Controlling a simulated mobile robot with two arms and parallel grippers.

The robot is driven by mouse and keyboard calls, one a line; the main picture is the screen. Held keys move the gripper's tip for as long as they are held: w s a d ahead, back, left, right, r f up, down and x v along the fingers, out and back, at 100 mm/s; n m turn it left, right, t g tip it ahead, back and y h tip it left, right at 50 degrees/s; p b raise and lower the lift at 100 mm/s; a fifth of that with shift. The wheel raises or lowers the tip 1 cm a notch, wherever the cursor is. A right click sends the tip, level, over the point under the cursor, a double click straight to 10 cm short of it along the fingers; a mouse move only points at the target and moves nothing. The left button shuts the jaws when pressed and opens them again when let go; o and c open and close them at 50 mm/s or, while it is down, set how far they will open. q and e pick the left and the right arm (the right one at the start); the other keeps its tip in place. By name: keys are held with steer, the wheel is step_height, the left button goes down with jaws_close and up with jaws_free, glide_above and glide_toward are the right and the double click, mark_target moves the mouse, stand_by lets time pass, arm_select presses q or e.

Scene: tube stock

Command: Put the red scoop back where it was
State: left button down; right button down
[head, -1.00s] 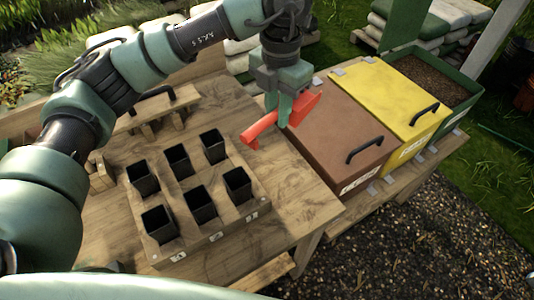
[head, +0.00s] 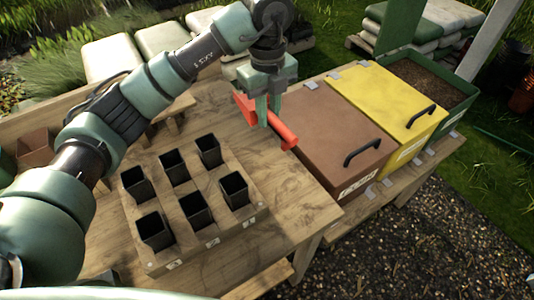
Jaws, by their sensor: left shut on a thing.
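The red scoop (head: 282,130) is in my left gripper (head: 268,114), in the upper middle of the head view. The gripper points down and is shut on the scoop's red body, with red showing on both sides of the fingers. The scoop is beside the brown-lidded bin (head: 318,130), over the bench top (head: 276,180). I cannot tell how high above the bench it is. My right gripper is not in view.
A wooden rack (head: 206,178) with several black pots stands on the bench. A yellow-lidded bin (head: 385,98) and an open green bin of soil (head: 432,78) stand right of the brown one. The bench's front right area is clear.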

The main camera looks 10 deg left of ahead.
arm_select(q)
steer(key=p, duration=0.3)
glide_toward(268, 164)
step_height(268, 164, down, 5)
steer(key=shift+w+d+f, duration=0.1)
steer(key=shift+f, duration=0.4)
steer(key=c, duration=1.7)
jaws_free()
steer(key=shift+f, duration=0.15)
steer(key=shift+c, duration=0.2)
steer(key=o, duration=0.4)
